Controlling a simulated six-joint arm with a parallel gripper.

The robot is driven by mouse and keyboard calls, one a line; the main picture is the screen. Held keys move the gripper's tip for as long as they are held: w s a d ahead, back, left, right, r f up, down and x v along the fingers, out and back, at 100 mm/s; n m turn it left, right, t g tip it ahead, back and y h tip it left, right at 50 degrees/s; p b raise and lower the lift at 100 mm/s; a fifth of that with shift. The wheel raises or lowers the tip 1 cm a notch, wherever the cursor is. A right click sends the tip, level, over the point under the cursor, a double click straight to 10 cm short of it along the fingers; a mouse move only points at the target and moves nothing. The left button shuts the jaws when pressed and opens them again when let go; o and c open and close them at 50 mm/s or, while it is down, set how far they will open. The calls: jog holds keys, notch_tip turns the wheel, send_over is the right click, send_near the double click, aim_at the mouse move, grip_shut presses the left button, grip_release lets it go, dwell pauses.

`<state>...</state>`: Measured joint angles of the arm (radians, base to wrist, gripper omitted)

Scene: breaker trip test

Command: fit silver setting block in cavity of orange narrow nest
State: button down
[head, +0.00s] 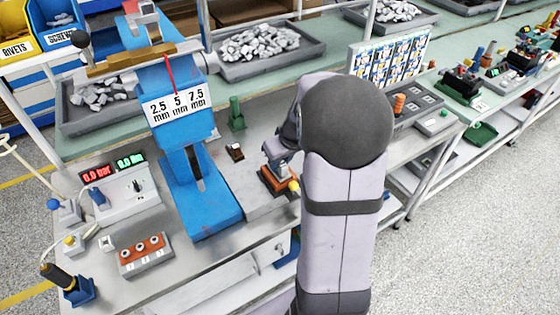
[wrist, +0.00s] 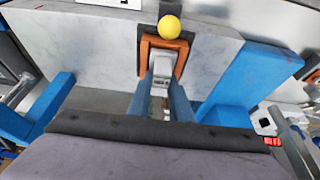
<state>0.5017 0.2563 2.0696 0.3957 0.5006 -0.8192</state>
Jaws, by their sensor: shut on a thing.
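The orange narrow nest (wrist: 147,44) sits on a dark base on the grey stone slab, with a yellow ball knob (wrist: 169,26) at its far end in the wrist view. It also shows in the head view (head: 272,183), partly hidden by my arm. My gripper (wrist: 161,84) is shut on the silver setting block (wrist: 166,54), one finger on each side. In the wrist view the block lies between the orange walls of the nest. I cannot tell whether it is down in the cavity or just above it. In the head view my gripper (head: 277,158) is directly over the nest.
A blue press stand (head: 190,170) with a 2.5/5/7.5 mm sign stands left of the nest. A small dark block (head: 235,151) and a green post (head: 236,113) stand behind it. Trays of grey parts (head: 262,50) line the back. The slab's left part is mostly clear.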

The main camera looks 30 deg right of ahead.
aim_at(285, 177)
jog(key=shift+f+b, duration=0.35)
jog(key=shift+f, duration=0.05)
jog(key=c, duration=1.5)
grip_release()
jog(key=shift+c, duration=0.2)
jog(key=shift+b+v, duration=0.6)
jog(key=shift+v, duration=3.1)
jog(key=shift+a, duration=0.1)
jog(key=s+a+f+g, duration=0.2)
jog(key=s+a+f, duration=0.3)
jog(key=s+a, duration=0.3)
jog(key=s+a+f+g, duration=0.2)
jog(key=s+a+f, duration=0.3)
jog(key=s+a, duration=0.3)
jog(key=shift+a+f, duration=0.35)
jog(key=shift+a, duration=0.05)
